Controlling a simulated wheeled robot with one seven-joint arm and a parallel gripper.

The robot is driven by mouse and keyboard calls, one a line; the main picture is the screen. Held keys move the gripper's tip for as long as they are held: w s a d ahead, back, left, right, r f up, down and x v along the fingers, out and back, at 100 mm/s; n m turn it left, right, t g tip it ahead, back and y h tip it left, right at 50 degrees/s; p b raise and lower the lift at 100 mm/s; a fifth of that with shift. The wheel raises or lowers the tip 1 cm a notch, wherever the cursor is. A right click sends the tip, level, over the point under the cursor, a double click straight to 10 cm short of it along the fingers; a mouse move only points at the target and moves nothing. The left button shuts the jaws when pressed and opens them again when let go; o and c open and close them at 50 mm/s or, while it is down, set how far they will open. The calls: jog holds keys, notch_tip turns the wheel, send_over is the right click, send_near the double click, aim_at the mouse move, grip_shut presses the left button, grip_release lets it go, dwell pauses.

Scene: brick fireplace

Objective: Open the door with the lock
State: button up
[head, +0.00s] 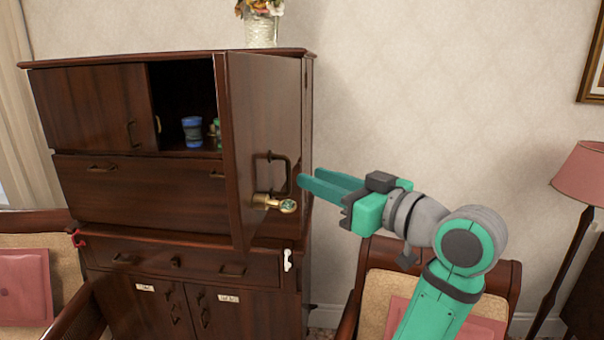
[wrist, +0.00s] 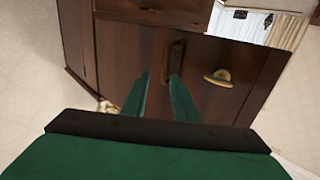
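The dark wooden cabinet door (head: 250,110) stands swung open, with its outer face toward the right. It carries a dark bar handle (head: 285,158) and below it a brass lock piece (head: 270,201) with a round greenish end. My gripper (head: 306,183) is to the right of the door, its two green fingers apart and empty, tips pointing at the door close to the handle. In the wrist view the handle (wrist: 176,58) appears just beyond the fingertips (wrist: 159,76), and the brass lock piece (wrist: 218,77) lies to their right. Contact with the handle cannot be told.
Behind the door, the open compartment holds a blue cup (head: 192,132) and small items. A flower vase (head: 262,28) stands on the cabinet (head: 160,220). A chair (head: 375,285) stands below my arm, another chair (head: 60,225) at left, a pink lamp (head: 583,172) at right.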

jog(key=shift+v, duration=1.85)
jog(key=shift+w+f, duration=0.1)
jog(key=shift+w, duration=0.05)
